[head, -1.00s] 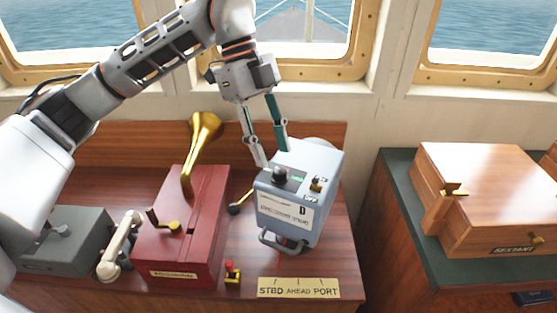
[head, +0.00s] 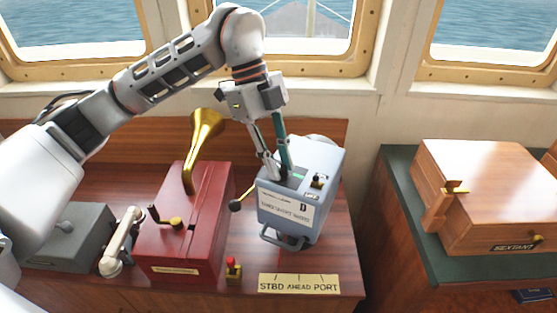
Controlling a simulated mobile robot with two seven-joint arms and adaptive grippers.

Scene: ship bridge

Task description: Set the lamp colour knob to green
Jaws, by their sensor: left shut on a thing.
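The lamp (head: 322,199) is a pale blue-grey box with a white label on its front and a handle at its lower front. It stands on the wooden console near a brass plate. The dark colour knob is on its top at the front left, mostly hidden by my left gripper (head: 284,173). My left gripper points down from above and is shut on the knob. A small green mark (head: 299,177) shows on the lamp's top just right of the fingers. A small brass-and-black switch (head: 316,181) stands further right on the top. My right gripper is not in view.
A red box with a brass horn (head: 199,139) and crank stands left of the lamp. A white handset (head: 122,242) and grey box (head: 70,238) are further left. A small red-topped lever (head: 232,267) stands in front. The wooden sextant box (head: 492,190) is on the right counter.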

